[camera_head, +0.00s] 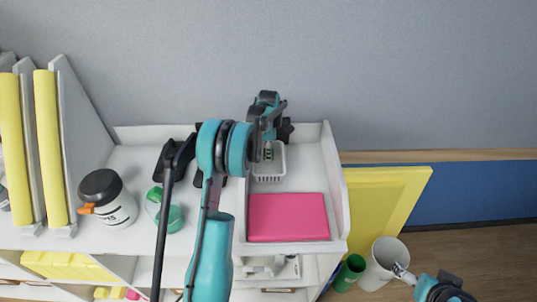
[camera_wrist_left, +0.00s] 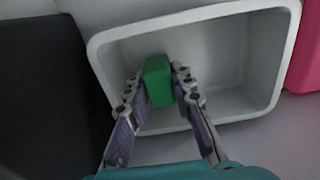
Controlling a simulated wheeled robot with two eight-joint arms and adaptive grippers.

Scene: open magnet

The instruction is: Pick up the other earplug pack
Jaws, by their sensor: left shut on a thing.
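The green earplug pack (camera_wrist_left: 157,80) is between the fingertips of my left gripper (camera_wrist_left: 158,92) in the left wrist view. My left gripper is shut on it, over the opening of a small white basket (camera_wrist_left: 245,118). In the head view the basket (camera_head: 270,177) stands behind the pink box, with my left gripper (camera_head: 268,138) above its back part. A small green patch (camera_head: 268,153) shows there below the gripper. I cannot tell whether the pack touches the basket floor. No second pack is clear. My right gripper (camera_head: 402,272) is partly seen at the lower right; its fingers are unclear.
A pink box (camera_head: 288,217) lies in front of the basket on the white shelf. A white jar with a black lid (camera_head: 108,200) and a green object (camera_head: 168,211) stand left. Yellow binders (camera_head: 52,150) are far left. A white bin (camera_head: 384,262) and green cup (camera_head: 349,272) are lower right.

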